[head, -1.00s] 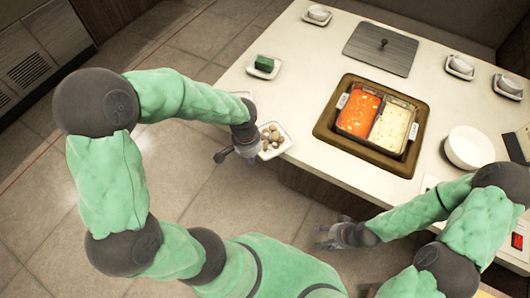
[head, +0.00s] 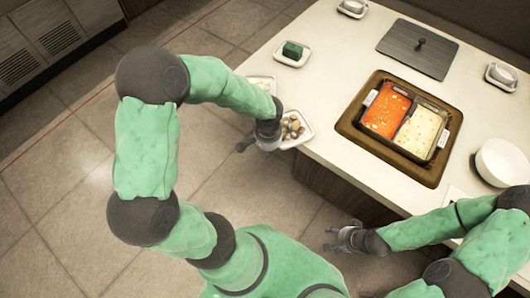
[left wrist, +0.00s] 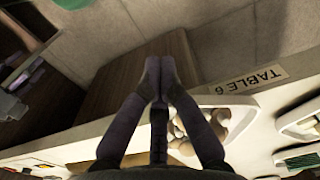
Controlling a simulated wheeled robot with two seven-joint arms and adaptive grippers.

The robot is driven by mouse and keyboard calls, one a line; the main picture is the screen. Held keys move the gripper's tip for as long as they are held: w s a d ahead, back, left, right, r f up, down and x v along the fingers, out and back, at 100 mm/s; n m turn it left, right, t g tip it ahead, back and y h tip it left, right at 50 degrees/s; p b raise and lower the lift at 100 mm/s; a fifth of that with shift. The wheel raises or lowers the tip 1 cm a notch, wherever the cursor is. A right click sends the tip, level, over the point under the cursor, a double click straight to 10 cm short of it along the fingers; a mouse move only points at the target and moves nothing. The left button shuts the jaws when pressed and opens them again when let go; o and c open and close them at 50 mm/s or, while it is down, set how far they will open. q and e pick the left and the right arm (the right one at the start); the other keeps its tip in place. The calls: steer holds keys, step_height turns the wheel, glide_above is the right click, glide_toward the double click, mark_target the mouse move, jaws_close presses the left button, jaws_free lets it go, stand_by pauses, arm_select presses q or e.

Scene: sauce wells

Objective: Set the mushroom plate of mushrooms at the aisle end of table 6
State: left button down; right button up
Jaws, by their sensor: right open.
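The mushroom plate (head: 306,134), a white dish with several brown-and-pale mushrooms (head: 291,127), sits at the near left edge of table 6 (head: 330,75). It also shows in the left wrist view (left wrist: 240,101), partly hidden by a finger. My left gripper (head: 244,146) is just left of the plate, beyond the table edge. In the left wrist view its fingertips (left wrist: 159,80) meet, with nothing visible between them. Whether a finger touches the plate, I cannot tell. My right gripper (head: 336,240) is open and empty, low in front of the table. A "TABLE 6" label (left wrist: 248,83) lies along the edge.
A sunken pot (head: 402,121) with red and white broths fills the table's middle. The floor at left is clear.

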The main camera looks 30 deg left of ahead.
mark_target(287, 130)
arm_select(q)
steer(key=shift+w+d, duration=0.1)
steer(key=shift+w, duration=1)
steer(key=w, duration=0.9)
steer(key=shift+d+p, duration=0.3)
steer(key=shift+d, duration=0.05)
